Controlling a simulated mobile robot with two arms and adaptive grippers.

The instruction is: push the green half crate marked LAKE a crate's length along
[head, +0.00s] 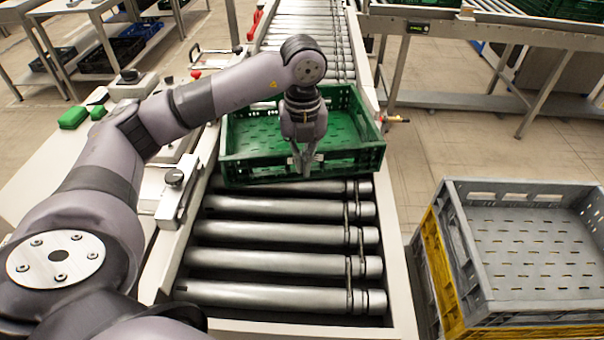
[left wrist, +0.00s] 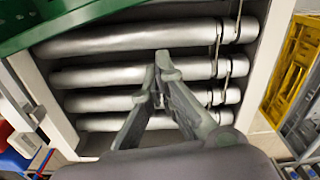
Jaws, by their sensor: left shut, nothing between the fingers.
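A green half crate (head: 345,160) sits on the roller conveyor (head: 285,233), slightly turned, with its near wall facing me. No LAKE mark is readable on it. My left gripper (head: 303,172) is shut and empty, pointing down at the crate's near wall. Whether it touches the wall I cannot tell. In the left wrist view the shut fingertips (left wrist: 165,60) show over bare rollers (left wrist: 140,75), and the crate's green edge (left wrist: 60,22) lies at the top left. My right gripper is not in view.
Bare rollers continue beyond the crate (head: 305,40) and on the near side. A grey crate (head: 520,245) on a yellow one (head: 435,265) stands right of the conveyor. A side bench (head: 130,87) with green items (head: 73,117) lies left. Another conveyor (head: 480,28) runs at the back right.

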